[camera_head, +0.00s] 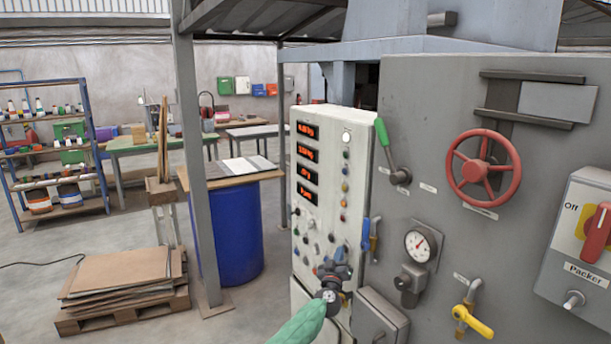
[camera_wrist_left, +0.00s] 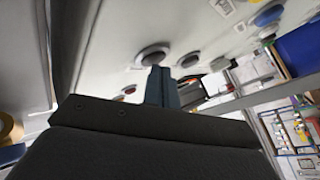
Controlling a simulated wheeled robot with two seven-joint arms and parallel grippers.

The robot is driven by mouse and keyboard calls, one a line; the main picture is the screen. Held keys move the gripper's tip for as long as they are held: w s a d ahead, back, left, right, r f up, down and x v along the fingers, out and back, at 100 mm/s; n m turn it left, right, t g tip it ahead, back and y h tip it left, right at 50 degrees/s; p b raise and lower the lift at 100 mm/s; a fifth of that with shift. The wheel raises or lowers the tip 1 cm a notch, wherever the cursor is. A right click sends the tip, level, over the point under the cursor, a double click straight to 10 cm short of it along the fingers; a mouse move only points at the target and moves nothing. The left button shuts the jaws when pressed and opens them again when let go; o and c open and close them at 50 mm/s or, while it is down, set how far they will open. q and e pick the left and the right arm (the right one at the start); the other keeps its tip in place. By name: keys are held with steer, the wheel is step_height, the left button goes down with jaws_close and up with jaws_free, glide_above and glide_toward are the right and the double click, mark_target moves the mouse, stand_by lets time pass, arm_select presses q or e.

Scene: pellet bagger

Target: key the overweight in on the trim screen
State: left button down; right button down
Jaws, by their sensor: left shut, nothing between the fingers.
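The pale control cabinet (camera_head: 330,165) carries a column of small red-lit displays (camera_head: 307,156) at its upper left; their digits are too small to read surely. Below and beside them are several coloured buttons and knobs (camera_head: 308,225). I cannot tell which part is the trim screen. My left gripper (camera_head: 338,268) is in front of the lower part of this cabinet, hiding some of its controls. In the left wrist view its fingers (camera_wrist_left: 161,86) are together and empty, with tips close to a dark round button (camera_wrist_left: 153,56); I cannot tell whether they touch. My right gripper is not in view.
To the right, the grey machine wall has a red handwheel (camera_head: 483,171), a green-handled lever (camera_head: 388,145), a gauge (camera_head: 418,246), a yellow-handled valve (camera_head: 473,321) and a Packer switch box (camera_head: 585,235). A post (camera_head: 200,180) and blue drum (camera_head: 235,235) stand left of the cabinet.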

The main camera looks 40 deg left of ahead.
arm_select(q)
steer(key=shift+s+a+f+p, duration=0.15)
steer(key=shift+s+p, duration=0.1)
steer(key=shift+s, duration=0.25)
steer(key=shift+s+f+p, duration=0.15)
steer(key=shift+s+p, duration=0.05)
steer(key=shift+s, duration=0.3)
steer(key=shift+a, duration=0.1)
steer(key=s+a+p, duration=0.2)
steer(key=s, duration=0.3)
steer(key=shift+s+a+p, duration=0.2)
steer(key=shift+s+p, duration=0.05)
steer(key=shift+p, duration=0.05)
steer(key=shift+f, duration=0.1)
